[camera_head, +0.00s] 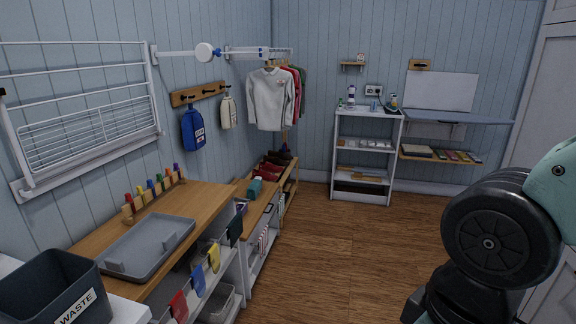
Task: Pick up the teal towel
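A small teal item (254,188) sits on the wooden top of the low bench along the left wall; it may be the teal towel, but it is too small to be sure. A dark green cloth (235,229) hangs at the end of the nearer cabinet, beside a yellow cloth (213,257), a blue cloth (198,279) and a red cloth (179,305). My teal and black arm fills the lower right, far from these. My gripper is not in view.
A grey tray (148,246) lies on the nearer cabinet top (205,204), with a dark waste bin (55,292) at lower left. Shirts (270,98) hang beyond. A white shelf (364,155) stands at the back. The wooden floor (335,250) in the middle is clear.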

